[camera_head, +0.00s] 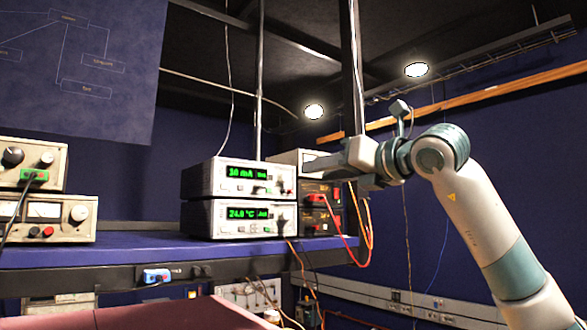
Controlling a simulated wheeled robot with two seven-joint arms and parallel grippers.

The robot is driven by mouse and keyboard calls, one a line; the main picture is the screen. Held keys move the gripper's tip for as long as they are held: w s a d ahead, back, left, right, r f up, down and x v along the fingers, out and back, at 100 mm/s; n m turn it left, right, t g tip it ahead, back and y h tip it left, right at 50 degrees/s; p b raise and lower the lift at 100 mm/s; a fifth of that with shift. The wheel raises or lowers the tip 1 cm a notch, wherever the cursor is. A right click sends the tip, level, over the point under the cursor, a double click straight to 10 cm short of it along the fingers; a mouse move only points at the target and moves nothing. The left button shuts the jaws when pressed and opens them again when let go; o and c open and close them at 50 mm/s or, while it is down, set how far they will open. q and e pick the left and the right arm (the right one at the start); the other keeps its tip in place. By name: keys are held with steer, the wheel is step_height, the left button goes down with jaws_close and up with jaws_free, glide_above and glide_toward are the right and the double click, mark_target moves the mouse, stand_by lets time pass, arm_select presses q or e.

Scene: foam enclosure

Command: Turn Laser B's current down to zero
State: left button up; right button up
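Two white-fronted box units are stacked on the blue shelf. The upper unit (213,177) has a green display (246,172) that seems to read 10 mA. The lower unit (212,218) has a green display that seems to read 24.0 °C. No label naming Laser B is legible. The upper unit's right face, where a knob may sit, is small and hard to make out. My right gripper (308,166) reaches in from the right, level with the upper unit and just right of it. Its fingers are seen side-on, so their opening and any contact are unclear. My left gripper is out of view.
The shelf (130,254) is bare left of the stack. Older beige instruments (70,217) stand at the far left. Dark units with red plugs (312,222) sit right of the stack, with red and orange cables (343,237) hanging below my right arm. A vertical post rises behind.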

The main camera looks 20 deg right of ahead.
mark_target(287, 177)
steer(key=p+x, duration=0.4)
steer(key=x, duration=0.4)
steer(key=shift+w+a+r, duration=0.15)
steer(key=shift+w+a, duration=0.05)
steer(key=shift+w, duration=0.1)
steer(key=shift+w+a+p, duration=0.25)
steer(key=shift+w+p, duration=0.15)
steer(key=shift+w, duration=0.25)
jaws_close()
